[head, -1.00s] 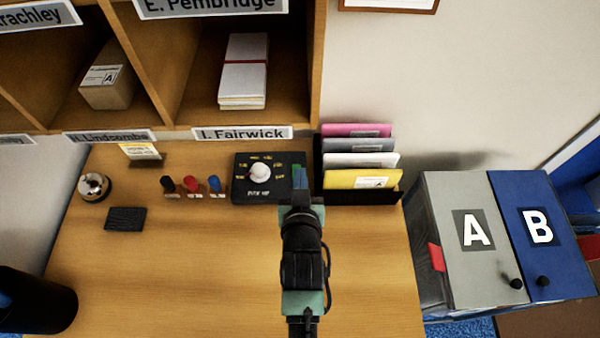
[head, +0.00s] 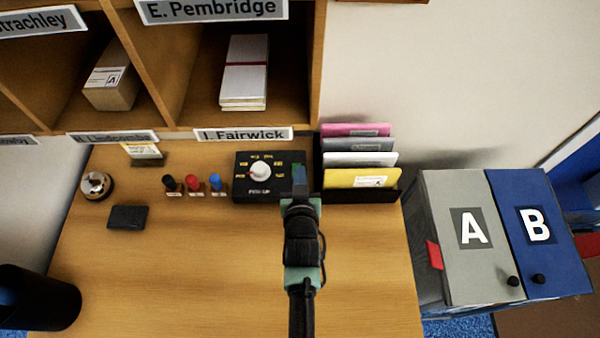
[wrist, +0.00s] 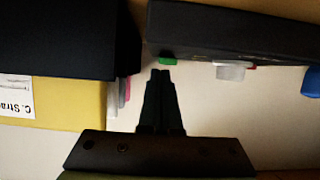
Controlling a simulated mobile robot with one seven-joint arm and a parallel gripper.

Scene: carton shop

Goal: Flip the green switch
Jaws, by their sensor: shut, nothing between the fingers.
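The green switch (wrist: 167,59) shows as a small green piece at one end of the black control box (wrist: 240,35) in the wrist view. In the head view the black control box (head: 241,190) carries a white dial (head: 261,170) and lies on the desk. A narrow green-blue patch shows at its right end, partly behind my gripper (head: 300,193). In the wrist view my gripper (wrist: 163,73) is shut and empty, its tips just below the green switch. I cannot tell whether they touch it or which way the switch is set.
A file rack with a yellow folder (head: 362,179) stands close to the right of the box. Black, red and blue stamps (head: 216,184) stand to its left. Pigeonholes (head: 315,80) rise behind.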

